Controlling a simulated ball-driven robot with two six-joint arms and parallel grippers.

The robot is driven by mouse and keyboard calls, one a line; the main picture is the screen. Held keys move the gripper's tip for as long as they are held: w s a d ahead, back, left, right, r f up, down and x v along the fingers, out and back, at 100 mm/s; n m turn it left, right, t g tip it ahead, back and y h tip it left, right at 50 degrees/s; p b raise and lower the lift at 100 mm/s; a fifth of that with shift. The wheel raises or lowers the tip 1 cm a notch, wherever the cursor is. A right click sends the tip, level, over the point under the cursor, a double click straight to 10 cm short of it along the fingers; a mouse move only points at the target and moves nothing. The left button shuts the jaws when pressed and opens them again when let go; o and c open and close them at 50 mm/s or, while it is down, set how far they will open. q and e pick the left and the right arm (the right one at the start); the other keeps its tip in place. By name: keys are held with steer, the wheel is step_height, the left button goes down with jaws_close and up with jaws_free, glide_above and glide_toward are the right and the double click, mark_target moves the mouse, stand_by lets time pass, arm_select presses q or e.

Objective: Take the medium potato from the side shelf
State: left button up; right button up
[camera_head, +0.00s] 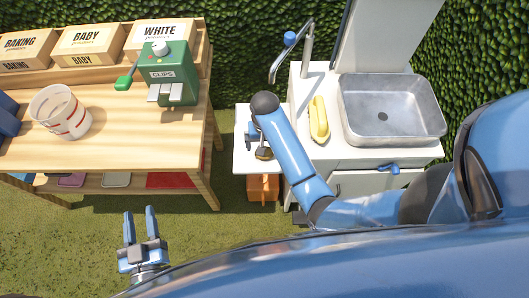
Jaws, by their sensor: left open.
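The side shelf (243,164) is a small white ledge on the left of the white sink cabinet. A small brownish thing (264,154), perhaps a potato, shows on or just above it, partly hidden by my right arm. My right gripper (254,139) points down over the shelf beside this brown thing. My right wrist hides most of it, and I cannot tell whether its fingers touch anything. My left gripper (140,223) is open and empty, fingers pointing up the picture, over the grass at the lower left, far from the shelf.
A metal sink (391,110) and tap (307,48) are at the right, with a long yellow thing (319,120) beside the sink. The wooden table (130,135) at the left holds a bucket (60,112), a green clips device (169,74) and potato boxes (88,44). An orange crate (264,189) stands under the shelf.

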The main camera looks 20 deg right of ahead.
mark_target(268, 154)
steer(key=shift+w+f+b, duration=0.15)
steer(key=shift+f+b, duration=0.15)
steer(key=shift+f, duration=2.8)
steer(key=shift+c, duration=0.5)
steer(key=c, duration=1)
